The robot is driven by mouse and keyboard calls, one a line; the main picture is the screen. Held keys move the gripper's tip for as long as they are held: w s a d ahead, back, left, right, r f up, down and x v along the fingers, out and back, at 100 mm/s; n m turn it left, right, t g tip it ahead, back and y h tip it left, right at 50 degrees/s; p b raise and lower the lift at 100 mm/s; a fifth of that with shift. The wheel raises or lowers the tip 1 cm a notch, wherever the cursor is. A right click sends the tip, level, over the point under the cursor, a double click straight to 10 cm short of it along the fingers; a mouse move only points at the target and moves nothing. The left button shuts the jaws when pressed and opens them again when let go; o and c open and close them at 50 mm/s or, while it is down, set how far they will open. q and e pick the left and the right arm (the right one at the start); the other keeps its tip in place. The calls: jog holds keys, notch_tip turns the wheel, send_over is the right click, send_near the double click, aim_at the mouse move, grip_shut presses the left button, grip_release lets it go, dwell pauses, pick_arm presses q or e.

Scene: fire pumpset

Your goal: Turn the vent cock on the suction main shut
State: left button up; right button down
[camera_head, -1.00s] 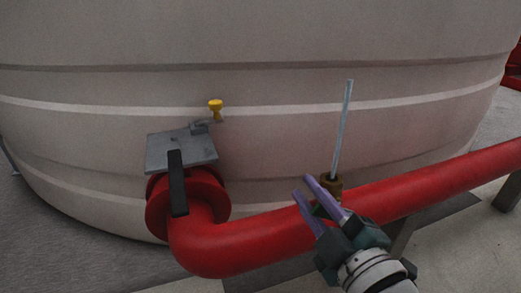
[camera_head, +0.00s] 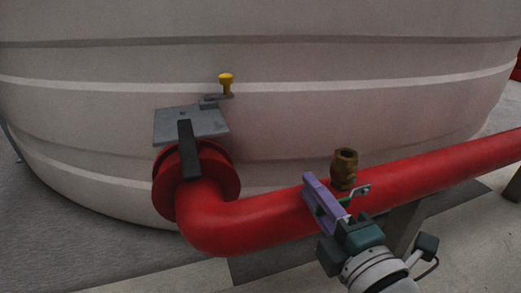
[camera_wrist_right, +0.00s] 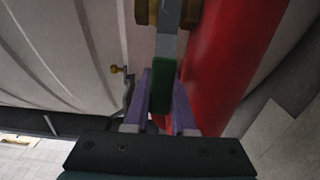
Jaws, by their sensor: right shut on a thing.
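The brass vent cock (camera_head: 345,165) stands upright on the red suction main (camera_head: 270,215), right of the middle in the head view. Its body also shows at the top of the wrist view (camera_wrist_right: 168,12). Its grey lever (camera_wrist_right: 167,44) with a green grip (camera_wrist_right: 158,88) reaches from the body towards my right gripper (camera_head: 327,206). In the wrist view the purple fingers of my right gripper (camera_wrist_right: 162,82) are on both sides of the green grip, shut on it. The lever lies across the body's axis, roughly level. No jet shows above the cock. My left gripper is out of view.
A large pale ribbed tank (camera_head: 300,115) fills the background close behind the main. A red flange (camera_head: 225,175) with a black lever (camera_head: 187,150), a grey plate (camera_head: 190,122) and a yellow knob (camera_head: 226,82) stand left of the cock. Grey floor lies in front.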

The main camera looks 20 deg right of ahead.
jog(key=shift+f, duration=0.15)
jog(key=c, duration=0.7)
grip_release()
jog(key=shift+c, duration=0.2)
